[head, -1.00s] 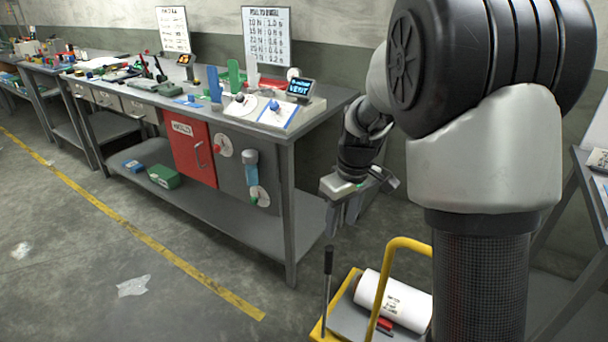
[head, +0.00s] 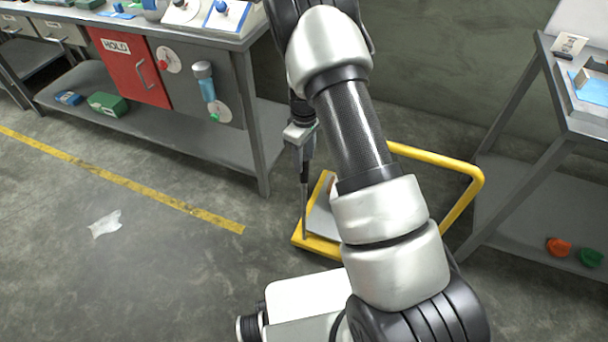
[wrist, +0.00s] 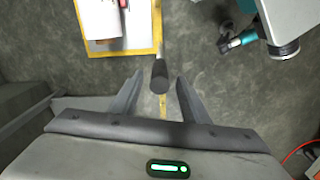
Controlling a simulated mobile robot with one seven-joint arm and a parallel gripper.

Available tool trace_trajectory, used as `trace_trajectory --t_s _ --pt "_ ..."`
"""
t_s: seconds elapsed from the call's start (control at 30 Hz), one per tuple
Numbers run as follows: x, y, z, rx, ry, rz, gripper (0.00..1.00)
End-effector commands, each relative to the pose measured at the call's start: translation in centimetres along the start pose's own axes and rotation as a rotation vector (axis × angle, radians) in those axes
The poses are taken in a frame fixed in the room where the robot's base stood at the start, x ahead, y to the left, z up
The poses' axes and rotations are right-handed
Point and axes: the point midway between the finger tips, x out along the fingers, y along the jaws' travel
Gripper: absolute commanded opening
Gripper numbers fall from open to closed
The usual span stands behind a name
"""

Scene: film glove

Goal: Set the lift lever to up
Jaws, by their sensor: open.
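The lift lever (head: 304,207) is a thin dark rod with a black grip, standing near upright at the left corner of the yellow lift cart (head: 318,246). My gripper (head: 303,165) points down over the lever's top in the head view. In the wrist view, the lever's black grip (wrist: 159,74) lies between the open fingertips of my gripper (wrist: 158,84), with a gap showing on each side. The cart's yellow edge (wrist: 157,22) shows at the top of that view. My arm hides much of the cart in the head view.
A grey workbench (head: 180,135) with a red HOLD door (head: 131,68) stands at the left. Another table (head: 543,110) stands at the right. The cart's yellow handle rail (head: 470,185) rises behind my arm. The floor at the left is mostly clear.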

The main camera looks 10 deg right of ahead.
Motion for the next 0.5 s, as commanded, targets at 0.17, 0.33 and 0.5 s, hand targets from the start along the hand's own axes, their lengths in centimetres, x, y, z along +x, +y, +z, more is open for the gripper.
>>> trace_trajectory --t_s 0.17,0.33,0.5 --pt "4.0 0.0 0.0 0.001 -0.001 0.0 0.42" --pt "6.4 0.0 0.0 0.002 -0.001 0.0 0.42" --pt "7.5 0.1 -0.1 0.0 0.001 0.002 0.42"
